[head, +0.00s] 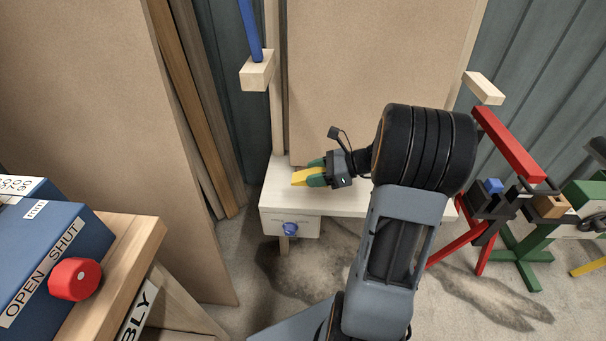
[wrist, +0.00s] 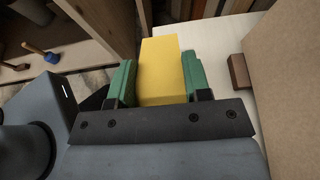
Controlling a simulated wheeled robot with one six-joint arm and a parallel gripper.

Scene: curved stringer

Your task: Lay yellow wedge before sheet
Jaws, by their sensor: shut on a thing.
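The yellow wedge (head: 301,178) is held between the green fingers of my gripper (head: 316,173), over the left part of a pale wooden ledge (head: 350,206). In the wrist view the wedge (wrist: 161,72) sits between both fingers (wrist: 160,82), which press on its sides. The large tan sheet (head: 370,75) stands upright at the back of the ledge; in the wrist view it fills the right side (wrist: 288,75). The wedge is beside the sheet's lower left corner, apart from it. I cannot tell whether the wedge touches the ledge.
A small brown block (wrist: 238,72) sits on the ledge against the sheet. A blue knob (head: 290,229) is on the ledge's front. A blue box with a red knob (head: 74,279) stands on a bench at left. Red and green trestles (head: 510,145) stand at right.

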